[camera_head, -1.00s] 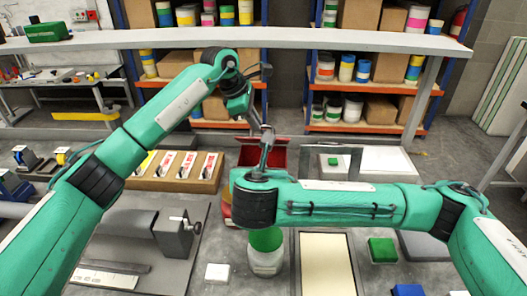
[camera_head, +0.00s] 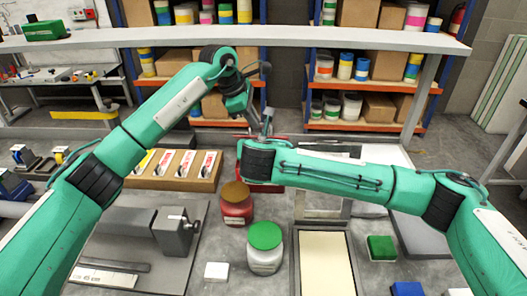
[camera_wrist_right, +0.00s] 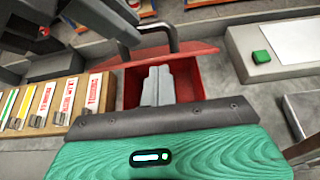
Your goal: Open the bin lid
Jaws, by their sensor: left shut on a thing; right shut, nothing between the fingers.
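The red bin (camera_wrist_right: 188,82) stands behind my right wrist, and in the head view only parts of it show (camera_head: 262,188). Its red lid (camera_wrist_right: 196,49) with a grey bar handle (camera_wrist_right: 174,36) shows above the bin's opening in the right wrist view, and the red inside is partly visible. My left gripper (camera_head: 257,122) is at the handle and appears shut on it; its fingertips are hard to make out. My right gripper (camera_wrist_right: 158,84) is shut and empty, its fingers in front of the bin's opening, below the lid. Whether they touch is unclear.
A brown-lidded red jar (camera_head: 236,208) and a green-lidded jar (camera_head: 265,250) stand in front of the bin. A wooden board with labelled pieces (camera_head: 178,168) lies left. A vise-like grey block (camera_head: 176,232) and a framed panel (camera_head: 326,262) flank the jars.

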